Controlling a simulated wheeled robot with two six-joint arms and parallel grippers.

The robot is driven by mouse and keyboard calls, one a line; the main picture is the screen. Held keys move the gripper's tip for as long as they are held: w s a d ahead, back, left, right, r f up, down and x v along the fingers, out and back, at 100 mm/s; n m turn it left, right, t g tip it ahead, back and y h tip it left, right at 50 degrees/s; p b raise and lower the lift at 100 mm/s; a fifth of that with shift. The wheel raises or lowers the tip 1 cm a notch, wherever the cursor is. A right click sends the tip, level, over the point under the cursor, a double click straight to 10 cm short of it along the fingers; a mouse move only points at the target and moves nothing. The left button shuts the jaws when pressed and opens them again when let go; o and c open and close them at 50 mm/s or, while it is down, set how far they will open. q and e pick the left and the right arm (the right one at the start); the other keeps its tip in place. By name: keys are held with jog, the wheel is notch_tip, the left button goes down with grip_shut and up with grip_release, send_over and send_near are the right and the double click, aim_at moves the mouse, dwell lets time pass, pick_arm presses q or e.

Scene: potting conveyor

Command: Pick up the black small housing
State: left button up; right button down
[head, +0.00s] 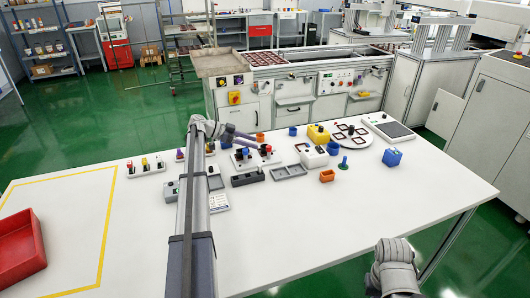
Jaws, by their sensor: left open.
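Several small parts stand in the middle of the white table (330,230). A dark, low, box-like part (247,178) lies there and looks most like the black small housing, but at this size I cannot be sure. My left arm rises from the bottom and bends right over the parts. My left gripper (257,142) is at its far end, open, above and behind the dark part and apart from it. Its fingers are small and hard to separate from the parts behind. Of my right arm only a grey link shows at the bottom right; its gripper is out of view.
A red bin (20,245) is at the left. The table's front right is clear.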

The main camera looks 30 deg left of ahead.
aim_at(261, 151)
pick_arm(q)
jog(key=b+x, duration=0.2)
jog(key=x, duration=0.3)
jog(key=shift+f, duration=0.1)
jog(key=shift+d, duration=0.1)
jog(key=shift+c, duration=0.4)
grip_shut()
